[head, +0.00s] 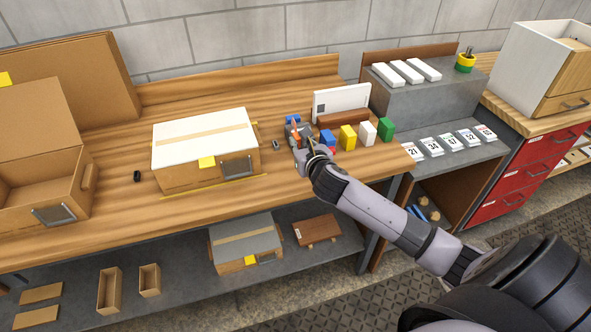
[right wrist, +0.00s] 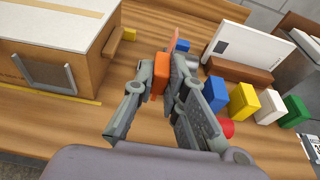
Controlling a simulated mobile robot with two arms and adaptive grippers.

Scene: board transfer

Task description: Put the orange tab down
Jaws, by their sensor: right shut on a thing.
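The orange tab (right wrist: 161,76) is between the fingers of my right gripper (right wrist: 166,82) in the right wrist view. The gripper is shut on it. In the head view only a small orange piece (head: 296,132) shows, partly hidden by my right gripper (head: 300,137), which is over the right part of the wooden workbench (head: 240,90). I cannot tell whether the tab touches the bench top. My left gripper is not in view.
Blue (head: 327,139), yellow (head: 347,137), white (head: 367,133) and green (head: 386,129) blocks stand right of the gripper. Behind them is a white panel (head: 338,102) on a brown base. A white-topped cardboard box (head: 205,145) stands left.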

